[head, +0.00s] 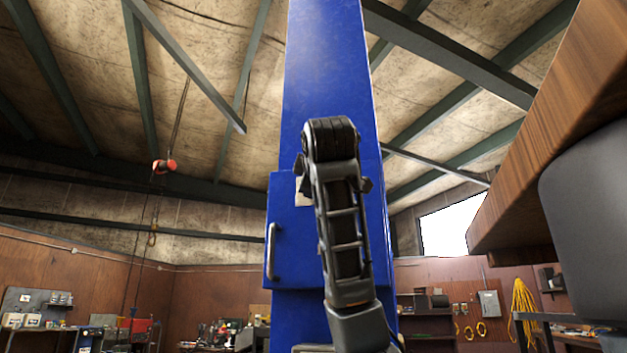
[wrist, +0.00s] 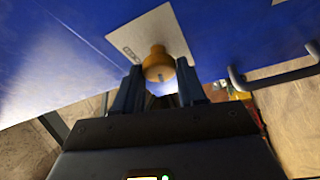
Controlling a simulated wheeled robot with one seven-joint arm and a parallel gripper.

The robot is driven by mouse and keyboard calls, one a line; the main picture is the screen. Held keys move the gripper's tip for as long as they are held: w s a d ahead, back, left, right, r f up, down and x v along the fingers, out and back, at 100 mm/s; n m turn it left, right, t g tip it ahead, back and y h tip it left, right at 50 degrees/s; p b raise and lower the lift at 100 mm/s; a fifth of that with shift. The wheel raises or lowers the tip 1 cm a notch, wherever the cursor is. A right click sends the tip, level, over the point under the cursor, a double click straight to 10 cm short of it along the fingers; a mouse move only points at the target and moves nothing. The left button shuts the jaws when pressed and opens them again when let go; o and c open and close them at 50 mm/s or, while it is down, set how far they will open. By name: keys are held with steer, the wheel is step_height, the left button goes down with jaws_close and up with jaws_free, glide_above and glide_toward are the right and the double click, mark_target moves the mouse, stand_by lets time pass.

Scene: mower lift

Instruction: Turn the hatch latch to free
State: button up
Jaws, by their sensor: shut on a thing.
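A round orange-yellow latch knob (wrist: 157,60) stands out from a pale label plate (wrist: 140,38) on the blue hatch (wrist: 60,45) in the wrist view. My gripper (wrist: 160,76) has one finger on each side of the knob and is shut on it. Which way the latch is turned cannot be told. In the head view the blue hatch (head: 286,215) is on the tall blue column (head: 325,60), and its door looks closed. A bit of the label plate (head: 302,192) shows there. My arm hides the knob and fingers in that view.
A grey bar handle (head: 271,252) is on the hatch's left side, also visible in the wrist view (wrist: 285,75). A wooden slab (head: 545,130) overhangs at right. A red hook block (head: 164,166) hangs at left. Workbenches line the far walls.

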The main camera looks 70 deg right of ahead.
steer(key=shift+r+n+y+p, duration=0.1)
steer(key=shift+n+y+p, duration=0.4)
steer(key=shift+n, duration=1)
steer(key=o, duration=1)
